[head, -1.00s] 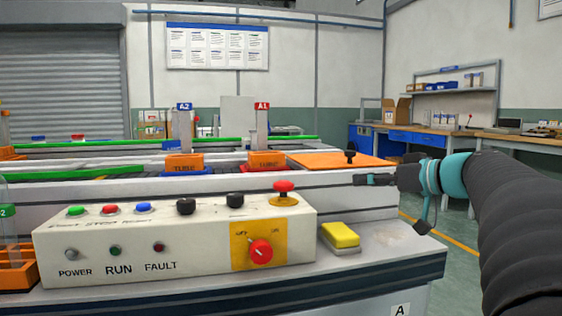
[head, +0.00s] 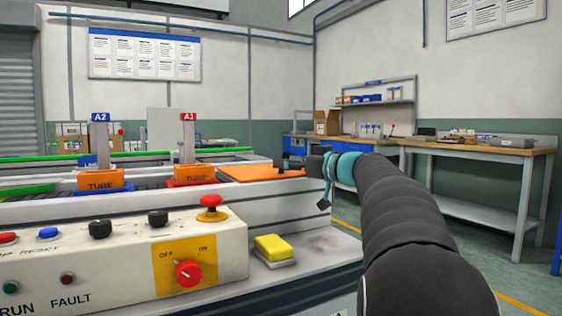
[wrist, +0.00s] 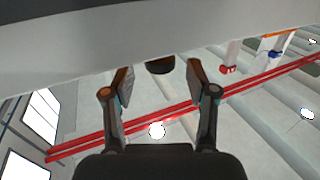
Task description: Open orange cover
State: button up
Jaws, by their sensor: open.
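The orange cover (head: 258,174) lies flat on top of the machine, at the right of the two orange TUBE blocks in the head view. My gripper (head: 287,166) is at the cover's right end, where the cover's black knob stood in the earlier frame. The knob cannot be told apart from my gripper there. In the wrist view my gripper (wrist: 160,86) is open, its two fingers apart and nothing held between them. A dark round piece (wrist: 160,66), perhaps the knob, shows between the fingers, partly hidden by a grey band. Contact cannot be told.
The control box (head: 120,260) with a red switch and a mushroom button (head: 211,204) stands in front. A yellow button (head: 273,248) is on the ledge right of it. Two TUBE blocks (head: 103,179) sit left of the cover. A workbench (head: 470,155) is far right.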

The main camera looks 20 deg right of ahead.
jog(key=shift+x, duration=1.35)
grip_shut()
